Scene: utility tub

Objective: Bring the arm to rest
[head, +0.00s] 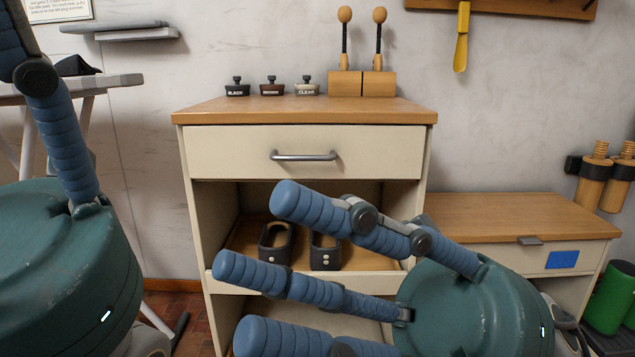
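My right gripper (255,265) comes in from the lower right, in front of the wooden cabinet (305,108). Its blue segmented fingers are spread apart and point left, with nothing between them. Its teal palm covers part of the cabinet's right side and of the low bench. My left gripper (20,45) is at the left edge. Its teal palm and one blue finger pointing up show; the other fingers are out of frame, so its opening cannot be judged.
The cabinet has a closed drawer with a grey handle (304,156). Two dark holders (325,252) sit on the shelf below. Small tins (271,88) and two wooden-knobbed brushes (344,50) stand on top. A low bench (515,218) and green cylinder (608,297) are right. An ironing board (115,82) is left.

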